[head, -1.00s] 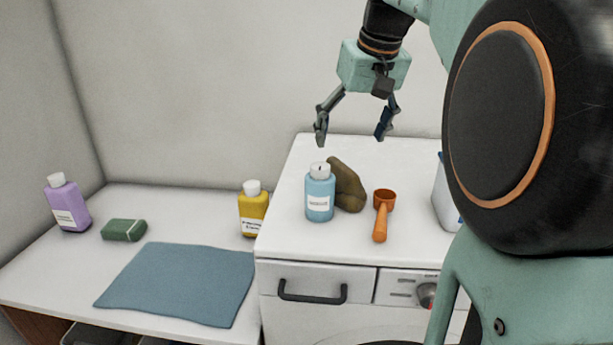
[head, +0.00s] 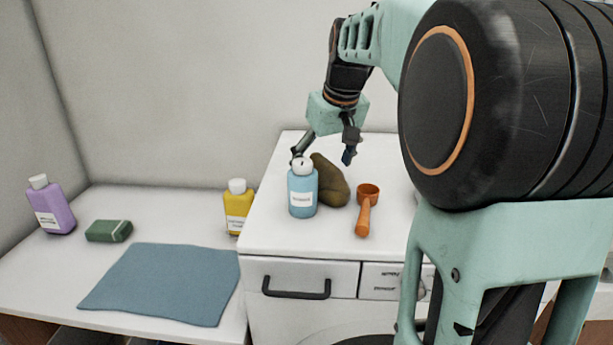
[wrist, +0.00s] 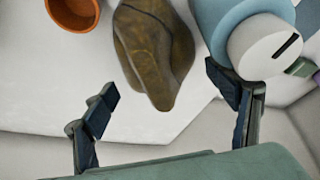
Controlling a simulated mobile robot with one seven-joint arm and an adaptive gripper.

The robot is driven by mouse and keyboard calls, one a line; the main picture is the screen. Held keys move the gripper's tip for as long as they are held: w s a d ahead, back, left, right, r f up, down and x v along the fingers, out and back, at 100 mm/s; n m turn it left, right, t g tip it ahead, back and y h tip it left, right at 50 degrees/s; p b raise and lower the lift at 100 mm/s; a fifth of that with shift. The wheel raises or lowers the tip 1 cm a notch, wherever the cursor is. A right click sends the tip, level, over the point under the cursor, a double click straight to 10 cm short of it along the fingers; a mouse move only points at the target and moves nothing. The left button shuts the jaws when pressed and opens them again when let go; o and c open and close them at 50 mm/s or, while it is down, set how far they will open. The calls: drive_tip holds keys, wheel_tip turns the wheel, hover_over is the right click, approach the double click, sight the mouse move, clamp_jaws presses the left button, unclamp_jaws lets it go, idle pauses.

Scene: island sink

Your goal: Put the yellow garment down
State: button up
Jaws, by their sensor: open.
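The garment (head: 330,183) is a crumpled olive-yellow lump on the white top of the washing machine, behind and right of the blue bottle. In the wrist view the garment (wrist: 152,50) lies ahead of the fingertips, between their lines. My gripper (head: 323,157) is open and empty, low above the machine top at the garment's far side. In the wrist view my gripper (wrist: 170,100) has its fingers wide apart. The right finger is close to the blue bottle; I cannot tell if they touch.
The blue bottle (head: 303,192) and an orange scoop (head: 366,210) flank the garment on the machine top (head: 290,238). On the lower counter are a yellow bottle (head: 238,208), a blue cloth (head: 165,283), a green sponge (head: 108,231) and a purple bottle (head: 52,207).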

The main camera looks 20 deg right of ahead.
drive_tip(key=shift+w+f, duration=0.2)
drive_tip(key=shift+f, duration=0.3)
drive_tip(key=c, duration=1.5)
drive_tip(key=shift+o, duration=0.2)
